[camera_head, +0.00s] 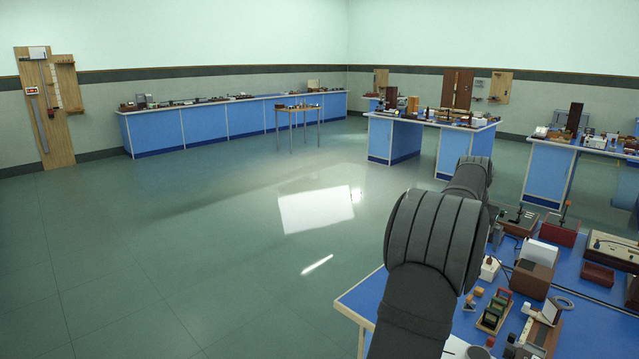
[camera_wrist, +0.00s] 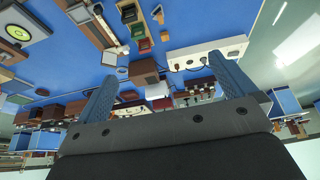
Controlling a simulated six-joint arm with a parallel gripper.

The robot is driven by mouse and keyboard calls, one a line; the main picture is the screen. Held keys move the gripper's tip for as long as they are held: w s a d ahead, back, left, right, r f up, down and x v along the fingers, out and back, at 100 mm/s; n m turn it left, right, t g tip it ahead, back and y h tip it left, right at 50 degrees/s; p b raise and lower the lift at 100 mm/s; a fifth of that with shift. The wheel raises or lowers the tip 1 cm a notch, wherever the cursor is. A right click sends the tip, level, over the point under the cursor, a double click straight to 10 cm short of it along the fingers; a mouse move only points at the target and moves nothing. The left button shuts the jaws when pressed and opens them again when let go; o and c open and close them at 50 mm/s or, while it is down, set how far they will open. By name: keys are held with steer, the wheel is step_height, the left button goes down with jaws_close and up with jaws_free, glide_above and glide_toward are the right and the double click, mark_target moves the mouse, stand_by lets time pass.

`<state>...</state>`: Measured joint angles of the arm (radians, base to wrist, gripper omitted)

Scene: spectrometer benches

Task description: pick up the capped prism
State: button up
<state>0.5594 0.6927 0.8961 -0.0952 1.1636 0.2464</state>
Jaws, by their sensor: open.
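I cannot tell for certain which piece is the capped prism. A small white block with a dark top (camera_head: 489,268) stands on the near blue bench (camera_head: 393,297) in the head view, just right of my arm. Beside it lie small orange blocks (camera_head: 470,303). A wooden rack of coloured upright pieces (camera_head: 493,312) stands just in front; it also shows at the top of the wrist view (camera_wrist: 141,32). My gripper (camera_wrist: 162,68) is open, its two blue-grey fingers wide apart, with nothing held between them. In the head view my arm hides the gripper.
The near bench is crowded. A long white box with cables (camera_wrist: 207,53) lies near my right finger in the wrist view. Other blue benches (camera_head: 230,122) stand farther off. The floor at left is clear.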

steer(key=c, duration=1)
steer(key=shift+o, duration=0.2)
steer(key=x, duration=1.8)
steer(key=d+x, duration=0.1)
steer(key=x, duration=0.8)
steer(key=shift+w+d, duration=0.25)
steer(key=shift+w, duration=0.15)
steer(key=shift+s+x, duration=0.2)
steer(key=shift+x, duration=1.1)
steer(key=shift+s+x, duration=0.2)
steer(key=shift+x, duration=1.1)
